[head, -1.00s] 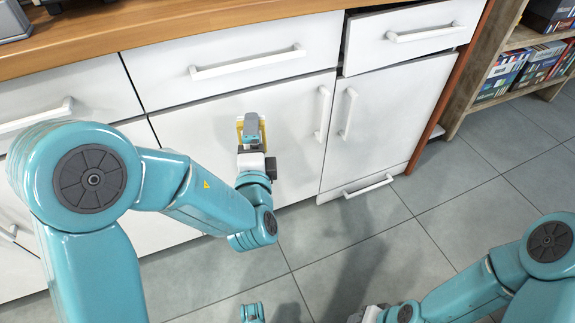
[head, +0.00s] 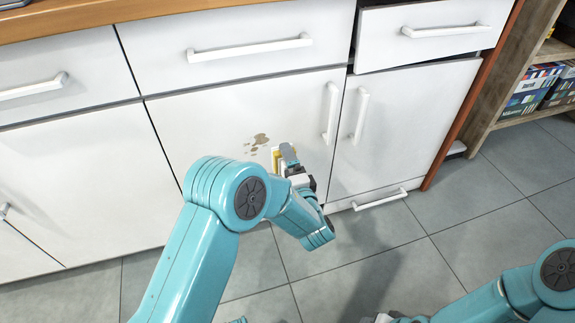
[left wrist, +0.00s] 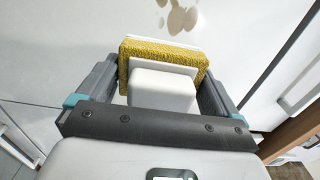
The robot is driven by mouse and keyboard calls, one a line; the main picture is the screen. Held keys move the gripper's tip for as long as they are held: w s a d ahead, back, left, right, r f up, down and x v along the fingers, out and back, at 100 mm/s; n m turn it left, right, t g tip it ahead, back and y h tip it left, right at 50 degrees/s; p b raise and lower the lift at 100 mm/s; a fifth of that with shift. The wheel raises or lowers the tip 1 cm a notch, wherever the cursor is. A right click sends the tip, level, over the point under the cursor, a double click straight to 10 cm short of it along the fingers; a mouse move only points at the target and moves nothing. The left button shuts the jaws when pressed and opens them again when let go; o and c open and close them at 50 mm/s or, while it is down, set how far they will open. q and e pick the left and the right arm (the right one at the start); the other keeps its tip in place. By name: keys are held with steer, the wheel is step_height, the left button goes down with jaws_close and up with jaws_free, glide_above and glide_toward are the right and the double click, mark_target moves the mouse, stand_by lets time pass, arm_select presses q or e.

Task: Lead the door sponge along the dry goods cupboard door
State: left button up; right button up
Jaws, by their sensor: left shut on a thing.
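The door sponge is a yellow pad with a white backing and grip block; it shows in the head view (head: 276,160) and the left wrist view (left wrist: 160,55). My left gripper (head: 288,158) is shut on its white block, between both fingers in the left wrist view (left wrist: 160,88). The sponge is at the white cupboard door (head: 205,130), lower right of a brown stain (head: 258,143). I cannot tell whether it touches the door. The stain also shows in the left wrist view (left wrist: 178,16). Of my right gripper, only a piece (head: 384,318) shows at the bottom edge; its fingers are hidden.
The door's upright handle (head: 330,112) is right of the sponge, beside another door's handle (head: 359,115). Drawers with bar handles (head: 250,47) run above, under a wooden worktop (head: 70,20). A wooden shelf (head: 492,105) stands at the right. The tiled floor (head: 350,275) is clear in front.

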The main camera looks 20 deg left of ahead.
arm_select(q)
steer(key=shift+w+a, duration=0.35)
steer(key=s+a, duration=0.3)
steer(key=a, duration=0.7)
steer(key=shift+x, duration=0.8)
steer(key=shift+w, duration=0.2)
steer(key=w+d, duration=0.3)
steer(key=d, duration=0.2)
steer(key=shift+w+d, duration=0.25)
steer(key=shift+w, duration=0.05)
